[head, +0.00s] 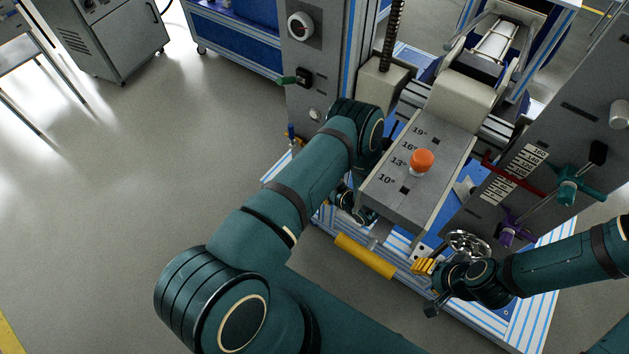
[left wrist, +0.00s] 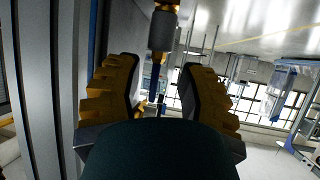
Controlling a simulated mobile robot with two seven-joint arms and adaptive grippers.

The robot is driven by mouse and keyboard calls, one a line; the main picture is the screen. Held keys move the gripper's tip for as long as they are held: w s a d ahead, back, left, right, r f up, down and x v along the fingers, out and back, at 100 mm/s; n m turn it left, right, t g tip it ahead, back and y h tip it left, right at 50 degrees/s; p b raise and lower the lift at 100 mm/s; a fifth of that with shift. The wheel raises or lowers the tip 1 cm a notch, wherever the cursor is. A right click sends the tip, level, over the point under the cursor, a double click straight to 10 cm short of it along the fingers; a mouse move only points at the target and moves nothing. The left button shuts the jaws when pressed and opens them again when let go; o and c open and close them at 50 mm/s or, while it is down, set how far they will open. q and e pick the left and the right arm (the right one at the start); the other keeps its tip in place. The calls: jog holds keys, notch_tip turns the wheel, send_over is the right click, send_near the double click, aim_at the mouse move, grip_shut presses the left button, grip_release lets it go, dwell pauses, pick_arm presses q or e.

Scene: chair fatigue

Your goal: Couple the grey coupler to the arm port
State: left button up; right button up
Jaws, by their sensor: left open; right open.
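In the left wrist view, my left gripper (left wrist: 160,95) has its two yellow-padded fingers apart. A dark grey cylindrical piece with orange ends (left wrist: 162,30) shows between and beyond the fingertips, beside a grey wall; it looks like the grey coupler, but I cannot be sure. The fingers do not appear closed on it. In the head view, my left arm's own links hide most of the left gripper, beside the grey stepped block. My right gripper (head: 427,268) is open, with yellow finger pads, low in front of the machine. I cannot make out the arm port.
The grey block (head: 437,192) marked with angles carries an orange knob (head: 422,160). A yellow bar (head: 364,256) runs along the machine's front edge. Teal (head: 572,186) and purple (head: 513,230) handles stand at the right column. Floor at the left is clear.

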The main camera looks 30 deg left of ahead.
pick_arm(q)
jog(key=v, duration=0.3)
jog(key=shift+s+d+r, duration=0.1)
jog(key=shift+d, duration=0.1)
dwell(0.4)
jog(key=s+d+r+m+t+h, duration=0.15)
jog(key=d+r+m+h, duration=0.25)
jog(key=d+m+h, duration=0.45)
jog(key=s+d+r+m+g+h, duration=0.1)
jog(key=s+d+r+m+h, duration=0.1)
jog(key=s, duration=0.4)
jog(key=s+d+r+m+g+h, duration=0.2)
jog(key=s+d+r+m+h, duration=0.1)
jog(key=s+r+h, duration=0.2)
jog(key=shift+s+d+r+h, duration=0.35)
jog(key=shift+s+r, duration=0.1)
jog(key=shift+s, duration=0.5)
